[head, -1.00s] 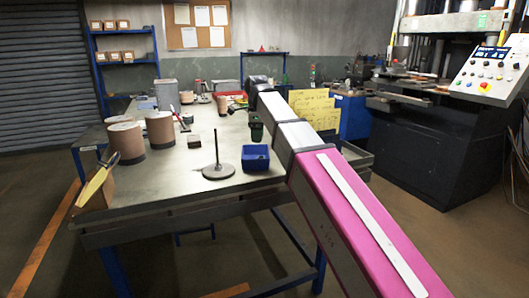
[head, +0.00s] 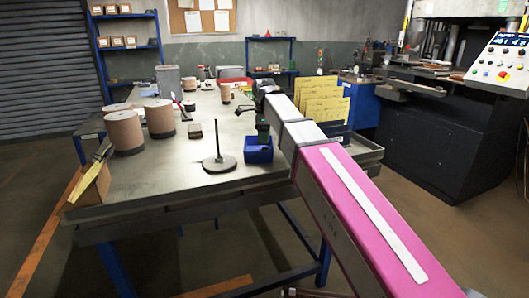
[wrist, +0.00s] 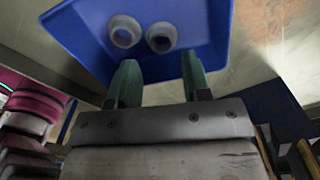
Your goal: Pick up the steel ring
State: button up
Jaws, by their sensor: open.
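Two small pale grey rings (wrist: 125,31) (wrist: 161,38) lie side by side in a blue bin (wrist: 90,45), near its upper edge in the wrist view. I cannot tell which is the steel ring. My gripper (wrist: 159,70) is open, its two green fingers apart over the bin with nothing between them. The rings are just beyond the fingertips in the picture. In the head view my gripper (head: 262,128) is above the blue bin (head: 258,154) on the workbench (head: 170,182); the rings cannot be made out there.
A round-based spindle stand (head: 219,163) is left of the bin. A small dark block (head: 195,131) and brown cylinders (head: 158,118) stand farther left. Yellow cards (head: 320,100) stand in a holder right of my arm. The front middle of the bench is clear.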

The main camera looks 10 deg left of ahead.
jog(key=shift+d+f, duration=0.1)
jog(key=shift+f, duration=2.25)
jog(key=shift+w, duration=0.1)
jog(key=c, duration=0.5)
jog(key=shift+o, duration=0.2)
jog(key=shift+r, duration=0.1)
